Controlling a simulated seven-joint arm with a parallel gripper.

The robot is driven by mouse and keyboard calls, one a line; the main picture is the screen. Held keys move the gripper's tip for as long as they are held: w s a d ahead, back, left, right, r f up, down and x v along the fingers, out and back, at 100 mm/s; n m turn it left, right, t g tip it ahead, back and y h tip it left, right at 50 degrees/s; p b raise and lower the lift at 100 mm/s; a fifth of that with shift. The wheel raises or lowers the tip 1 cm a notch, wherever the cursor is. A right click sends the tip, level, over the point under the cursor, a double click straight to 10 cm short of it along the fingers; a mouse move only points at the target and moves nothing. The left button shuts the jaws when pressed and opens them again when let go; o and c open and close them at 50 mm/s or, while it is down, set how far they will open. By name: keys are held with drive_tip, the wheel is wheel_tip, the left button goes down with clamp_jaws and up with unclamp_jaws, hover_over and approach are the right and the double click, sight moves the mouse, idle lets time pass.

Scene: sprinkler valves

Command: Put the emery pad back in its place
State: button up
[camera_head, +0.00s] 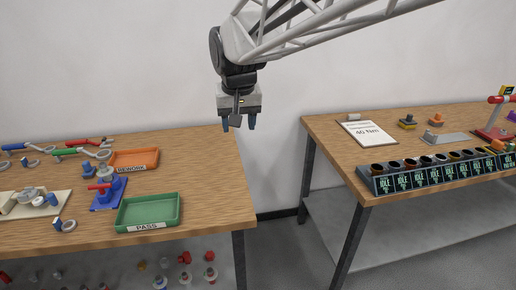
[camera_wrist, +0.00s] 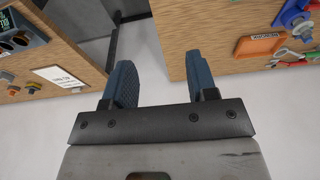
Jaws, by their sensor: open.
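My gripper (camera_head: 238,124) hangs open and empty in front of the wall, above the gap between the two tables. Its two blue fingers are apart in the wrist view (camera_wrist: 160,75), with nothing between them. I cannot tell for certain which thing is the emery pad. A small dark and tan block (camera_head: 407,123) lies on the right table, right of the white paper card. A small orange-topped piece (camera_head: 436,119) lies to its right. Both are small, and their details are unclear. The pad's place is not identifiable either.
The left table (camera_head: 205,160) holds a green PASS tray (camera_head: 148,212), an orange REWORK tray (camera_head: 135,159) and several valve parts. The right table (camera_head: 335,150) has a paper card (camera_head: 366,133), a grey plate (camera_head: 446,139) and a dark rack (camera_head: 420,174) along its front edge.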

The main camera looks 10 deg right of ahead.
drive_tip(key=s+d+f, duration=0.3)
drive_tip(key=s, duration=0.5)
drive_tip(key=s+d+f, duration=0.3)
drive_tip(key=s, duration=0.5)
drive_tip(key=s+d+f, duration=0.3)
drive_tip(key=s+d, duration=0.1)
drive_tip(key=s, duration=0.4)
drive_tip(key=shift+s+f, duration=0.2)
drive_tip(key=shift+f, duration=0.1)
